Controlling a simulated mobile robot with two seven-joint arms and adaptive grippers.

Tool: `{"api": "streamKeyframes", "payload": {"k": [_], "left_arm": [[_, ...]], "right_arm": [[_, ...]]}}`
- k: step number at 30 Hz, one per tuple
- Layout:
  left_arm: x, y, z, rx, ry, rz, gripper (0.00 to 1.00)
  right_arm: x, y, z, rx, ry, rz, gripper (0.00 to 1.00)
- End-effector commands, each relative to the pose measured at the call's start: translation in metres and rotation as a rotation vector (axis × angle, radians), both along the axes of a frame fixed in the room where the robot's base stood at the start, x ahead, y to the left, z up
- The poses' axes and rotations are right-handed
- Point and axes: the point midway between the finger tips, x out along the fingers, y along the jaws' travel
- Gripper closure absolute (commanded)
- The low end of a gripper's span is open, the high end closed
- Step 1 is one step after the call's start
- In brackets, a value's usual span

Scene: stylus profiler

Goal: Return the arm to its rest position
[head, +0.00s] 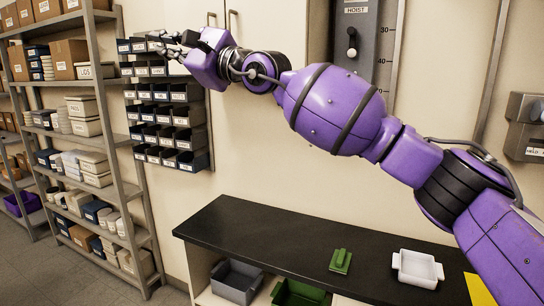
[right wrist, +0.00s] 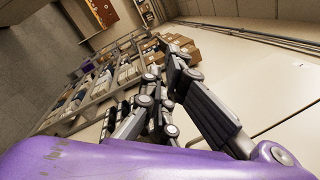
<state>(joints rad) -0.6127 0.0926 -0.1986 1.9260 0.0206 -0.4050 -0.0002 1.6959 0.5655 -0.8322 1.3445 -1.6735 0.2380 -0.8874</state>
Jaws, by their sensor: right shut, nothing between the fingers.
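My right arm, purple with black bands, reaches from the lower right up to the upper left of the head view. Its gripper (head: 172,46) is raised in front of the upper part of a wall rack of dark bins (head: 170,118). The gripper also shows in the right wrist view (right wrist: 165,62), with its fingers closed together and empty. I cannot tell whether it touches the rack. My left gripper is not in view.
A black counter (head: 290,236) below the arm bears a green block (head: 340,261) and a white tray (head: 418,268). Grey shelves (head: 105,110) with boxes stand at the left. A hoist panel (head: 366,50) is on the wall behind the arm. Floor at lower left is clear.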

Motion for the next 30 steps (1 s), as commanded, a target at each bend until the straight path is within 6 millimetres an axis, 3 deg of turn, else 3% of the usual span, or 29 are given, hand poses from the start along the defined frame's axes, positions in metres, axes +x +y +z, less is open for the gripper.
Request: {"api": "streamKeyframes", "payload": {"k": [5, 11, 14, 19, 23, 27, 28, 30], "left_arm": [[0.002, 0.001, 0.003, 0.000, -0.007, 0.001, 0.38], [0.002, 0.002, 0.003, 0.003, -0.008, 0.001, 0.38], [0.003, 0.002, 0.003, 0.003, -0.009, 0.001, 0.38], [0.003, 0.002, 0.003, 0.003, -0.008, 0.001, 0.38], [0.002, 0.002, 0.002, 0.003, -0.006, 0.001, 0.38], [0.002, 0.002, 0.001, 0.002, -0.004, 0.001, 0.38], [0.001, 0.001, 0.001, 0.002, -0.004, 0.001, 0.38], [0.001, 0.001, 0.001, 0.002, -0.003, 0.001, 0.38]], "right_arm": [[-0.018, -0.003, -0.032, 0.348, 0.453, 0.211, 1.00], [-0.008, -0.039, -0.098, 0.772, 1.002, 0.384, 1.00], [0.004, -0.069, -0.149, 1.022, 1.290, 0.448, 1.00], [0.019, -0.129, -0.258, 1.471, 1.711, 0.505, 1.00], [0.015, -0.174, -0.347, 1.812, 1.944, 0.517, 1.00], [-0.006, -0.219, -0.442, 2.177, 2.108, 0.511, 1.00], [-0.012, -0.229, -0.463, -2.253, -2.127, -0.503, 1.00], [-0.031, -0.250, -0.508, -2.202, -1.958, -0.443, 1.00]]}}
